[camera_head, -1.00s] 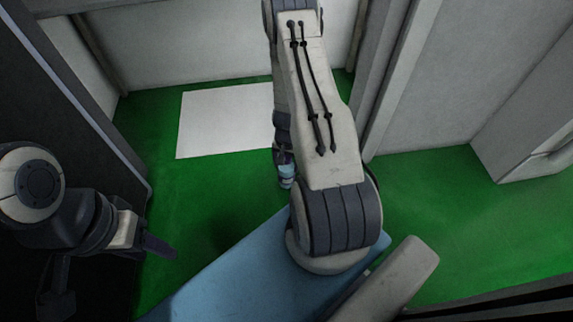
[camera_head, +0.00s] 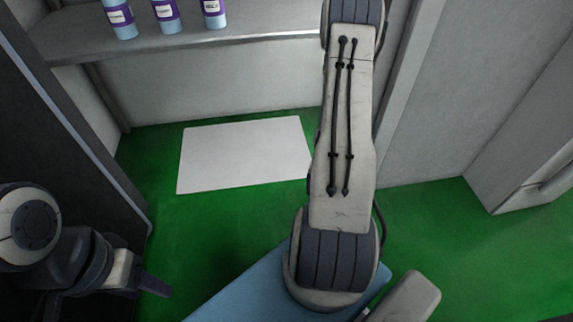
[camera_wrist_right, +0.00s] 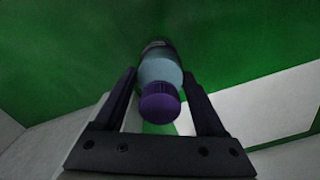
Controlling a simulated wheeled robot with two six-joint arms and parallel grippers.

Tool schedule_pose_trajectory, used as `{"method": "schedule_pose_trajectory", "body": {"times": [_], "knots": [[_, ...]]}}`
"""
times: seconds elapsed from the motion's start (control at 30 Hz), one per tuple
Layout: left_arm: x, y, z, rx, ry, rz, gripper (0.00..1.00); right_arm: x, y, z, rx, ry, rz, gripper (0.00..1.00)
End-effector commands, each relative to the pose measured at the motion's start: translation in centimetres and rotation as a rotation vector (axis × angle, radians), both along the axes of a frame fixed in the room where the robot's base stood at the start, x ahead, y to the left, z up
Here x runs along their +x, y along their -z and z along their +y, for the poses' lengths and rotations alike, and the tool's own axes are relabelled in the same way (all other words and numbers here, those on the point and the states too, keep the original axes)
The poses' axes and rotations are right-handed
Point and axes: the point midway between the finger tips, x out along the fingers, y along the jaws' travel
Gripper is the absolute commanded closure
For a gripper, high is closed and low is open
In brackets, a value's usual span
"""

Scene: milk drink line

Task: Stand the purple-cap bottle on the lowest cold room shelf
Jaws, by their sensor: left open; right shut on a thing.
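The purple-cap bottle (camera_wrist_right: 159,72) shows in the right wrist view, with a light blue body and its purple cap toward the camera. My right gripper (camera_wrist_right: 161,88) is shut on it, one finger on each side. Green floor shows beyond it. In the head view my right arm hides this gripper and bottle. A grey cold room shelf (camera_head: 230,36) crosses the upper left; whether it is the lowest is unclear. My left gripper (camera_head: 148,282) is open and empty at the lower left, away from the shelf.
Three bottles with purple labels (camera_head: 121,18) (camera_head: 167,15) (camera_head: 213,13) stand on the shelf's left part; their tops are cut off. The shelf right of them looks clear up to my arm. A white panel (camera_head: 240,155) lies on the green floor. A dark wall edge (camera_head: 75,110) is at left.

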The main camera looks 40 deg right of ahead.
Motion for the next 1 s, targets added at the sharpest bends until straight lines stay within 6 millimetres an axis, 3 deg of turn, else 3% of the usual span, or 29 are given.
{"method": "schedule_pose_trajectory", "body": {"times": [0.2,0.37,0.47,0.7,0.8,1.0], "knots": [[0.0,-0.4,0.0,0.000,0.000,0.000,0.50,0.1,-0.7,-0.1,0.000,-0.012,-0.002,1.00],[0.0,-2.1,0.0,0.000,0.000,0.000,0.50,2.9,-4.0,1.5,0.003,-0.120,-0.015,1.00],[0.0,-3.9,0.0,0.000,0.000,0.000,0.50,5.9,-7.7,3.8,0.008,-0.244,-0.023,1.00],[0.0,-8.1,0.0,0.000,0.000,0.000,0.50,11.9,-17.6,12.1,0.019,-0.597,-0.028,1.00],[0.0,-9.5,0.0,0.000,0.000,0.000,0.50,13.2,-21.1,15.5,0.018,-0.724,-0.023,1.00],[0.0,-11.5,0.0,0.000,0.000,0.000,0.50,14.1,-26.2,20.6,0.008,-0.912,-0.011,1.00]]}}
